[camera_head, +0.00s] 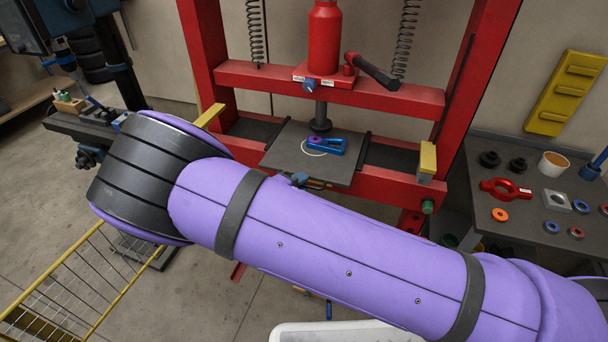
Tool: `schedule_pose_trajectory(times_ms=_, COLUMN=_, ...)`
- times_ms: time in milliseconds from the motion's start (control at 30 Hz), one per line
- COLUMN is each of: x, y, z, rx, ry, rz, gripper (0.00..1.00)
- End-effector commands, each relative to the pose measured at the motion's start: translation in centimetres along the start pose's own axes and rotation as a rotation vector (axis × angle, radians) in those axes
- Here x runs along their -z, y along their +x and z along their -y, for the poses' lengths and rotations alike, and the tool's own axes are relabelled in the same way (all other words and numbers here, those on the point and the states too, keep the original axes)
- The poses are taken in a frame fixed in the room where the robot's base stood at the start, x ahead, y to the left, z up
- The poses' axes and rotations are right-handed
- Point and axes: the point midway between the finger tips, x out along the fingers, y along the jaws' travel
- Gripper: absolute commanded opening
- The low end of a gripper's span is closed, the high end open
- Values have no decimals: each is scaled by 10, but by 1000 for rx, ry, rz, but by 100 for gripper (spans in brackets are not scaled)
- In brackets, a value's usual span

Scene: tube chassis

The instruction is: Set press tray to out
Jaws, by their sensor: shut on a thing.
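The press tray (285,157) is a flat dark grey plate between the red posts of the press, under its ram. Its front edge reaches forward of the red bed beam. A blue holder with a purple ring (325,145) lies on the tray. A dark handle (318,186) shows at the tray's front edge. Only a small blue-grey tip of my gripper (300,179) shows there, shut on the handle. My purple arm hides the rest of my gripper and the area below the tray.
The red press frame (205,60) stands around the tray, with a red cylinder (324,40) and lever above. A side table (480,215) with rings and a cup is at right. A yellow wire rack (60,285) stands at lower left. Some floor is clear at left.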

Motion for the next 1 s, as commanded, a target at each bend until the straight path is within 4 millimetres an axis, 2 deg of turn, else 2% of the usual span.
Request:
schedule_pose_trajectory(times_ms=33, x=6, y=-13, z=-8, rx=-12, ry=-9, rz=3, gripper=0)
schedule_pose_trajectory(times_ms=200, x=23, y=-53, z=-17, rx=-14, ry=-10, rz=5, gripper=0)
schedule_pose_trajectory(times_ms=500, x=50, y=-117, z=-32, rx=-13, ry=-11, rz=3, gripper=0)
schedule_pose_trajectory(times_ms=800, x=66, y=-155, z=-41, rx=-12, ry=-12, rz=2, gripper=0)
schedule_pose_trajectory(times_ms=1000, x=70, y=-163, z=-43, rx=-11, ry=-12, rz=0, gripper=0)
